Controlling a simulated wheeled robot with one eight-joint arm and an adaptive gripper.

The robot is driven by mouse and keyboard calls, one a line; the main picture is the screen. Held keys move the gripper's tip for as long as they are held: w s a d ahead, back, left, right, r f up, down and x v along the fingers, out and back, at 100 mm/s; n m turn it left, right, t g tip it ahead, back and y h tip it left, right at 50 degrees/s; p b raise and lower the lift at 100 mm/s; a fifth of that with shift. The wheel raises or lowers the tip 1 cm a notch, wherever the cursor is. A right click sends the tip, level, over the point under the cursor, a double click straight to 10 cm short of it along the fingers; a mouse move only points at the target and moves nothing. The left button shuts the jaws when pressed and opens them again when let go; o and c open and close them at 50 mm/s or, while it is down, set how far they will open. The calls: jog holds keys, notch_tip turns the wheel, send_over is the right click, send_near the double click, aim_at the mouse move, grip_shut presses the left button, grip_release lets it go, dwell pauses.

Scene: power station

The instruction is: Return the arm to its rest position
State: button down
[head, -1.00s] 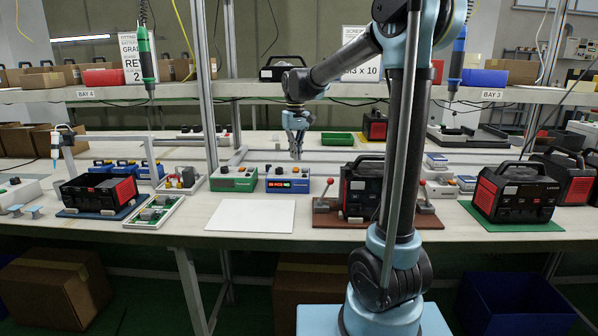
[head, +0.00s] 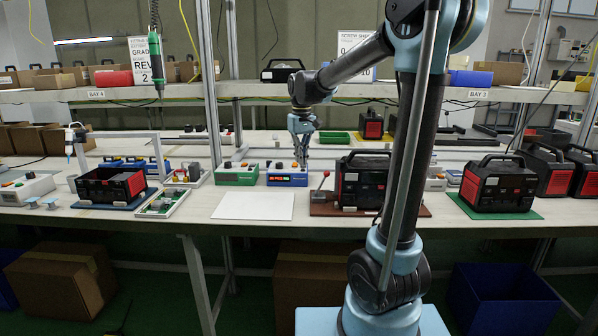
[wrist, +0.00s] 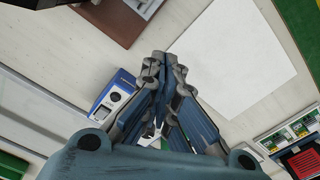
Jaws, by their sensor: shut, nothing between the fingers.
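My gripper (head: 302,162) hangs from my arm above the workbench, fingers pointing down. In the head view it overlaps the back of a blue instrument box (head: 287,175) with a display. In the wrist view my gripper (wrist: 160,62) has its fingertips together with nothing between them. The blue box shows partly behind the fingers there (wrist: 112,103). A white sheet (head: 254,206) lies flat on the bench in front of the box; it also shows to the right of the fingertips in the wrist view (wrist: 230,50).
A black-and-red power unit (head: 362,182) sits on a brown board right of the sheet. A green instrument box (head: 237,174) is beside the blue one. Another power unit (head: 497,184) stands on a green mat. A shelf (head: 300,92) spans behind my arm.

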jog(key=s+d+f+m, duration=0.1)
jog(key=s+d+f, duration=0.4)
jog(key=s, duration=0.4)
jog(key=s+d+f+m+t, duration=0.1)
jog(key=s+d+f+m, duration=0.1)
jog(key=s+d+f, duration=0.4)
jog(key=s+d+f+m+t, duration=0.1)
jog(key=s+d+f, duration=0.4)
jog(key=s, duration=0.9)
jog(key=shift+d+f+m, duration=0.3)
jog(key=shift+d+m, duration=0.1)
jog(key=shift+d, duration=0.85)
jog(key=shift+s, duration=0.1)
jog(key=shift+w+f, duration=0.2)
jog(key=shift+w, duration=0.25)
